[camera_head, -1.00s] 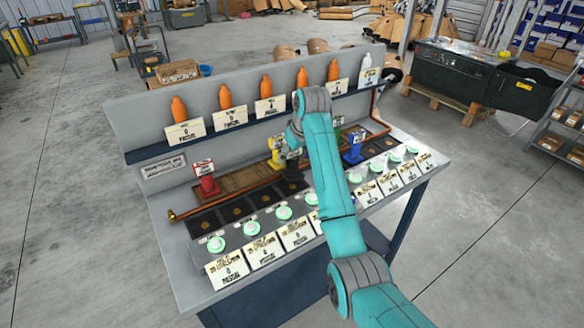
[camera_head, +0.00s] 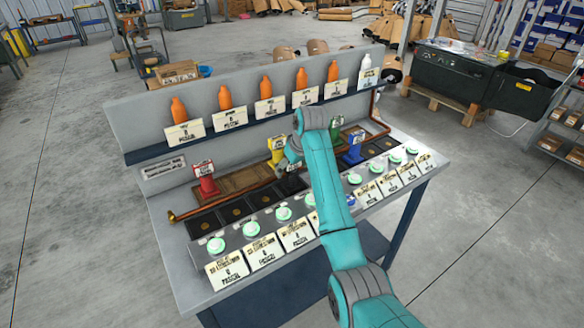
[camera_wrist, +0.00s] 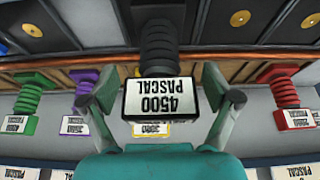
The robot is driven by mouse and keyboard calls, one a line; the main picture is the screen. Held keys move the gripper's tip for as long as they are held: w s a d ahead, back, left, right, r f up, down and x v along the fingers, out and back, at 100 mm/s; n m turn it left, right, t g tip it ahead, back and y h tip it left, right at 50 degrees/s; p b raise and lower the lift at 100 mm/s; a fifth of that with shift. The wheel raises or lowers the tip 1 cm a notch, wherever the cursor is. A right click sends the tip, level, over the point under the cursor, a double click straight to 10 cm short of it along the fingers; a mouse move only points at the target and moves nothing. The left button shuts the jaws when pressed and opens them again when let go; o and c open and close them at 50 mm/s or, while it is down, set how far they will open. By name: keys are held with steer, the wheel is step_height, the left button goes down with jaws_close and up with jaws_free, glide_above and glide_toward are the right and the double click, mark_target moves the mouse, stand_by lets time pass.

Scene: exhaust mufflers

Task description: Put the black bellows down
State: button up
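The black bellows (camera_wrist: 159,62) shows in the wrist view with its upside-down "4500 PASCAL" label (camera_wrist: 161,97) between the fingers of my gripper (camera_wrist: 160,85). The fingers are spread, with a visible gap on each side of the label. The bellows' far end is at the dark panels by the copper-coloured pipe; I cannot make out its contact there. In the head view the black bellows (camera_head: 292,184) is small and dark, partly covered by my arm, on the bench's row of dark square pads (camera_head: 231,211). The gripper's fingers are hard to make out there.
Red (camera_head: 206,180), yellow (camera_head: 277,152), green (camera_head: 336,128) and blue (camera_head: 353,150) bellows stand nearby. A purple one (camera_wrist: 85,92) shows in the wrist view. The copper-coloured pipe (camera_head: 225,195) runs behind the pads; green buttons (camera_head: 251,229) line the front.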

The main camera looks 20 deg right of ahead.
steer(key=v, duration=1.2)
steer(key=shift+r, duration=0.2)
